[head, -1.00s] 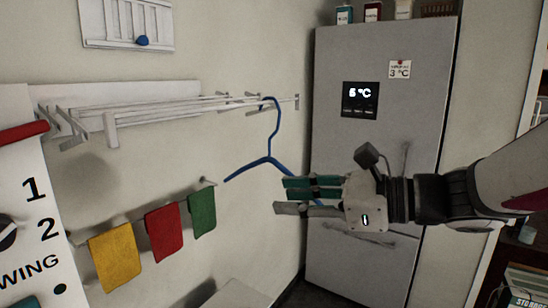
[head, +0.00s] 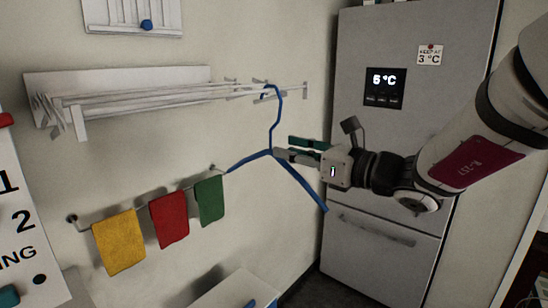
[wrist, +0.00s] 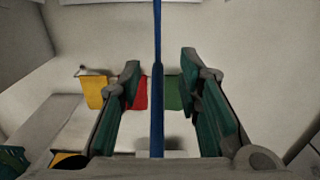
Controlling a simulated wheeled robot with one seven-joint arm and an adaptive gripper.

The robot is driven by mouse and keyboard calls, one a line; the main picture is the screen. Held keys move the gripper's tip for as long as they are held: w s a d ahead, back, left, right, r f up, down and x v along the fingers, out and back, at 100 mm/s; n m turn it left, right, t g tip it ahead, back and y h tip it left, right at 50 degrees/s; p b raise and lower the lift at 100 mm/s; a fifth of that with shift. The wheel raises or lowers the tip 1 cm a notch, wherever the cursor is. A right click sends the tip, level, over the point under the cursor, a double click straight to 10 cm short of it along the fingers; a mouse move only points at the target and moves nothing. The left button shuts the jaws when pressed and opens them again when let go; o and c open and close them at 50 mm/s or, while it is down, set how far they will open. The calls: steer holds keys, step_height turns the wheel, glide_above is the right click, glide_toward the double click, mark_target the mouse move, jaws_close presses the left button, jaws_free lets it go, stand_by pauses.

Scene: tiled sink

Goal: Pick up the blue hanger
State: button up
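The blue hanger (head: 272,126) hangs by its hook from the white wall rack (head: 150,96) in the head view. Its two arms slope down from the neck. My gripper (head: 282,148) points left, with its fingertips at the hanger's neck, where the arms join. In the wrist view, the blue hanger (wrist: 157,80) runs as a vertical line between the two spread fingers of my gripper (wrist: 158,75), with a gap on each side. The gripper is open and not closed on the hanger. Part of the hanger is hidden behind the fingers in the head view.
Yellow (head: 118,241), red (head: 169,218) and green (head: 209,201) cloths hang on a wall rail below the rack. A grey fridge (head: 385,150) stands behind my arm. A white surface (head: 235,292) is low at the bottom. Open air lies around the hanger.

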mark_target(271, 147)
steer(key=x, duration=0.2)
steer(key=p+x, duration=0.1)
steer(key=x, duration=0.2)
steer(key=shift+a+f, duration=0.25)
steer(key=shift+a, duration=0.05)
jaws_close()
